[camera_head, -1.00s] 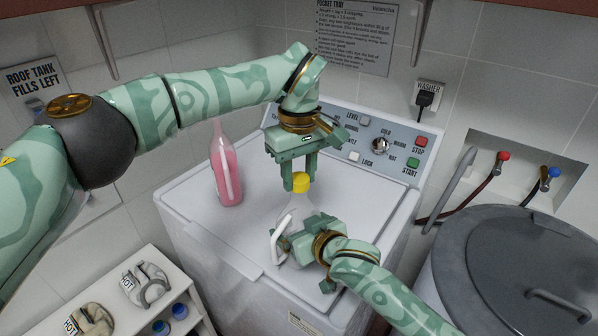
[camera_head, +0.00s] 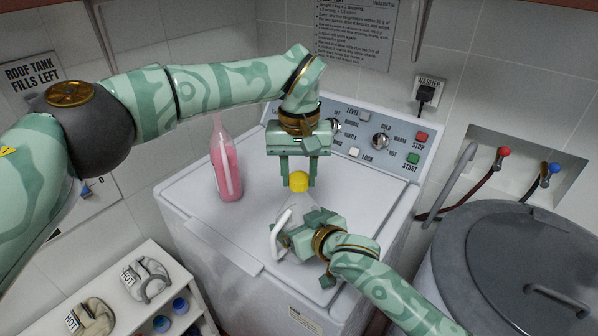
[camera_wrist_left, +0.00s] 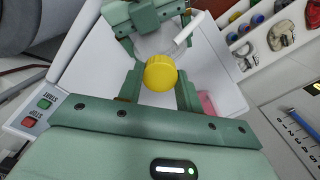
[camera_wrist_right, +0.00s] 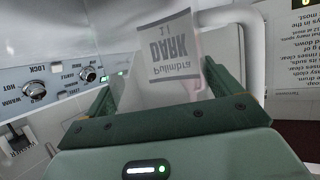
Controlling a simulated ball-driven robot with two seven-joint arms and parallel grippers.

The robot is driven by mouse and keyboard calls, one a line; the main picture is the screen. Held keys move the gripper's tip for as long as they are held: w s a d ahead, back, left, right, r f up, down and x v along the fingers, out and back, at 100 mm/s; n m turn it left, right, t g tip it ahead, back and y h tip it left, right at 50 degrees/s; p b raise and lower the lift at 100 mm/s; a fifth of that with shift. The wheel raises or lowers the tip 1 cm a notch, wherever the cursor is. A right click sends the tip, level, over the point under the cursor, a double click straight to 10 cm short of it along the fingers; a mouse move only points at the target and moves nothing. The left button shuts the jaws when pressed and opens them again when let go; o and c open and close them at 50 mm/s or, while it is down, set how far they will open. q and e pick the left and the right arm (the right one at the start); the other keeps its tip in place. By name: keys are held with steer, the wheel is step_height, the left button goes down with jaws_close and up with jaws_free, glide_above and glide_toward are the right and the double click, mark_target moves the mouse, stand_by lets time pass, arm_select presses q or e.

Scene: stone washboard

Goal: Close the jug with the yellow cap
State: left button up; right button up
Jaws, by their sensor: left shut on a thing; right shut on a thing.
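The yellow cap (camera_head: 299,182) is between the fingers of my left gripper (camera_head: 298,186), which is shut on it and points down over the washer top. The cap also shows in the left wrist view (camera_wrist_left: 160,73). The pale see-through jug with a white handle (camera_head: 279,236) stands below the cap, mostly hidden by my right gripper (camera_head: 300,238), which is shut on it from the front right. I cannot tell whether the cap touches the jug's mouth.
A pink bottle (camera_head: 227,168) stands on the washer top (camera_head: 200,215) left of the cap. The control panel (camera_head: 385,140) rises behind. A grey lidded drum (camera_head: 520,250) stands at the right. A white shelf (camera_head: 120,270) with gloves is at the lower left.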

arm_select(q)
steer(key=o, duration=0.9)
steer(key=shift+o, duration=0.2)
steer(key=shift+r, duration=2.3)
steer(key=shift+d, duration=0.1)
steer(key=shift+c, duration=0.3)
